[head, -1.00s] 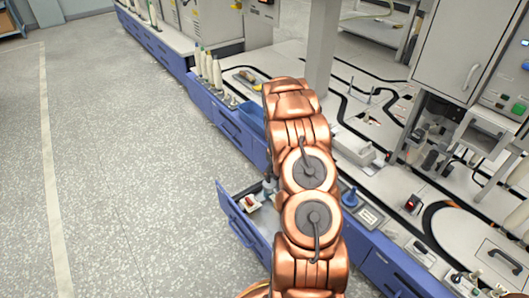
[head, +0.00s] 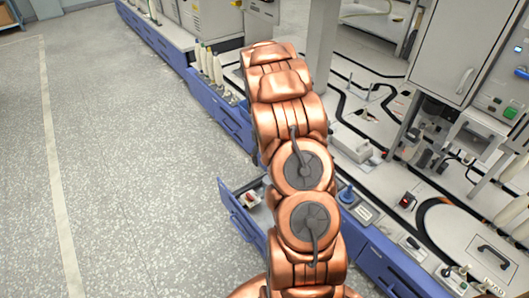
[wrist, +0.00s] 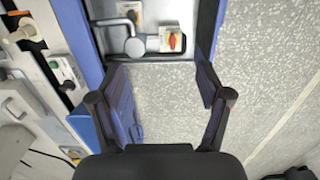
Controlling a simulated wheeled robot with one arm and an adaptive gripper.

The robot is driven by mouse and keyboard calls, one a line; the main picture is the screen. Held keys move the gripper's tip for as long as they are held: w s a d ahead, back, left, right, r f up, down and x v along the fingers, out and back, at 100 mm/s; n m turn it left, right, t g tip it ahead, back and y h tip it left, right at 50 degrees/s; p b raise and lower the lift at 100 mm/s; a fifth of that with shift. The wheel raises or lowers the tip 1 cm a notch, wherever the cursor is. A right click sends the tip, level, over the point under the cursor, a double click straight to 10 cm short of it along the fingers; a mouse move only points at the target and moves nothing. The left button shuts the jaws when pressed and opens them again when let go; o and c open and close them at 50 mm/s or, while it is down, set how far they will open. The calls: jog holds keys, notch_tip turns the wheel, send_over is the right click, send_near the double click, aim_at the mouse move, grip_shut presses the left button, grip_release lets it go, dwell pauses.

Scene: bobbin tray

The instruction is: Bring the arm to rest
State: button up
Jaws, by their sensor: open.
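My gripper (wrist: 160,85) shows in the wrist view with its two dark fingers spread wide apart and nothing between them. The speckled floor lies behind the gap. An open blue drawer (wrist: 78,30) is beyond the fingertips, at the top of the wrist view. In the head view the drawer (head: 240,222) stands pulled out from the bench, left of my copper arm. The arm hides my gripper there and part of the drawer.
Several pale bobbins (head: 212,66) stand farther back. A cabinet (head: 450,50) is at upper right. The floor (head: 130,180) at left is clear.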

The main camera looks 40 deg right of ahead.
jog(key=shift+a+r, duration=0.25)
jog(key=shift+r, duration=0.15)
dwell(0.3)
jog(key=s+a+r+p, duration=0.45)
jog(key=a+r, duration=0.25)
jog(key=r, duration=0.4)
jog(key=s+a+r+p, duration=0.3)
jog(key=a+r+p, duration=0.35)
jog(key=r, duration=0.45)
jog(key=s+a+r+p, duration=0.35)
jog(key=a+r, duration=0.35)
jog(key=r, duration=0.3)
jog(key=s+a+r+p, duration=0.5)
jog(key=s+r+p, duration=0.1)
jog(key=s+r, duration=0.2)
jog(key=s+a+r+n+g+p, duration=0.1)
jog(key=s+a+r+p, duration=0.5)
jog(key=s, duration=0.5)
jog(key=shift+a+r+p, duration=0.15)
jog(key=shift+r+p, duration=0.4)
jog(key=shift+r, duration=0.85)
jog(key=shift+s, duration=0.1)
